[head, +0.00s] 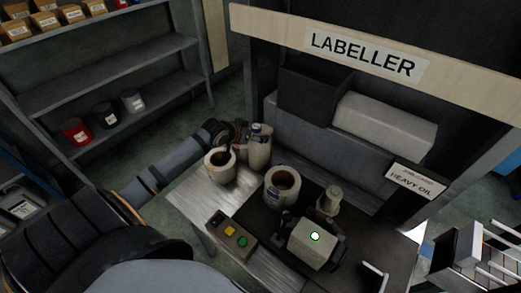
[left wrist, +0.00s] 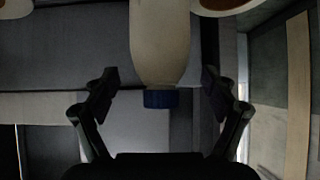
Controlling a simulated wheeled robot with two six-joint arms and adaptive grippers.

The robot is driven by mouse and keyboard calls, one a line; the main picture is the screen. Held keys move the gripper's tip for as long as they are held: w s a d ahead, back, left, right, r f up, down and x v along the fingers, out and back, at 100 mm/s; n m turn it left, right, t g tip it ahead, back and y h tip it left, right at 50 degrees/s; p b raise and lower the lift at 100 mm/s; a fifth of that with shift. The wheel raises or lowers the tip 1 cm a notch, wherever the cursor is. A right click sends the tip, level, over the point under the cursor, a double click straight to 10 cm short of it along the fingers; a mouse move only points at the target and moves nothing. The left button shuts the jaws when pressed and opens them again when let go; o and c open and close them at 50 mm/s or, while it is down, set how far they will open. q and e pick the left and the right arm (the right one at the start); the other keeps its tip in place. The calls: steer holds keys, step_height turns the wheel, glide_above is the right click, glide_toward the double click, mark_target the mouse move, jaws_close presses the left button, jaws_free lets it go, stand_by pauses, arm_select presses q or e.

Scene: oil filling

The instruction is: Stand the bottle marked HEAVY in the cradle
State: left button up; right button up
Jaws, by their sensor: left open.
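A cream bottle with a blue cap (head: 259,152) stands upright at the back left of the metal table. No marking on it is readable. In the left wrist view the bottle (left wrist: 160,45) appears upside down, its blue cap between the spread fingers with gaps on both sides. My left gripper (head: 241,133) is open beside the bottle's upper part; it also shows in the left wrist view (left wrist: 160,88). A sign reading HEAVY OIL (head: 412,180) stands at the right. I cannot tell which thing is the cradle. My right gripper is out of view.
Two round pale pots with brown insides, one left (head: 219,173) and one central (head: 282,196), stand near the bottle. A button box (head: 231,237), a pale machine (head: 313,244) and a small pale fitting (head: 329,202) are in front. The LABELLER beam (head: 280,35) crosses above.

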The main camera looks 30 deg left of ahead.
arm_select(q)
steer(key=p+x, duration=0.1)
steer(key=x, duration=0.3)
steer(key=shift+w+f, duration=0.15)
steer(key=shift+f, duration=0.35)
steer(key=shift+w+f, duration=0.1)
steer(key=shift+w, duration=0.05)
steer(key=shift+c, duration=1.2)
jaws_close()
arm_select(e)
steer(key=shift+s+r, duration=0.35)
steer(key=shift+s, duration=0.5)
